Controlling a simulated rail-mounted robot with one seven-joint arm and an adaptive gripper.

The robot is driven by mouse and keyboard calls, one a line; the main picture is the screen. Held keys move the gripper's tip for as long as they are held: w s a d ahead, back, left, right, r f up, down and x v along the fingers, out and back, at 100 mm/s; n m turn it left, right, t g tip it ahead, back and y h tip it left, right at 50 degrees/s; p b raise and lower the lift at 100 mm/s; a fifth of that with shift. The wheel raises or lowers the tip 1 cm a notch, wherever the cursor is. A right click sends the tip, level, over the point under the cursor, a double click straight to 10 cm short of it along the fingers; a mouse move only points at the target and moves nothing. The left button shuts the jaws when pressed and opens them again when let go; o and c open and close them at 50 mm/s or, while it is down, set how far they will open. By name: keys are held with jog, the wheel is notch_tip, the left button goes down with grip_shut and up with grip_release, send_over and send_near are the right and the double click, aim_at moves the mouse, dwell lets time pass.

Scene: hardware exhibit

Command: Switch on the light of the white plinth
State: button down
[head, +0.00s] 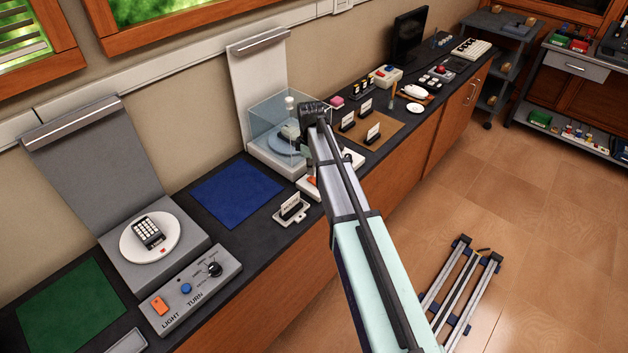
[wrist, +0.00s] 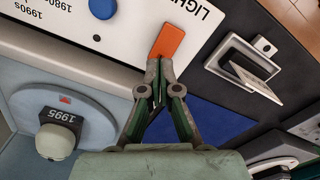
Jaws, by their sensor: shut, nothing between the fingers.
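The white plinth (head: 268,158) stands on the counter under a clear case, with a tall white back panel (head: 258,85) behind it. The lamp bar (head: 262,40) on top shows no visible glow. Its white control panel (wrist: 110,45) carries an orange switch (wrist: 168,41) beside the word LIGHT and a blue button (wrist: 102,8). The switch also shows in the head view (head: 312,181). My gripper (wrist: 163,68) is shut and empty, its fingertips at the switch's lower end in the wrist view. I cannot tell whether they touch it. In the head view my arm hides the fingers.
A grey plinth (head: 190,251) with its own LIGHT and TURN panel (head: 190,290) stands left. A blue mat (head: 236,192) lies between the plinths. A card holder (head: 292,210) stands beside the white plinth's panel. Several more cards stand on a brown board (head: 385,130) to the right.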

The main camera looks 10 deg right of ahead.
aim_at(311, 178)
jog(key=shift+f+b, duration=0.5)
jog(key=shift+f, duration=0.7)
dwell(1.3)
jog(key=shift+r, duration=0.15)
jog(key=shift+r+p, duration=2)
jog(key=shift+r, duration=1.35)
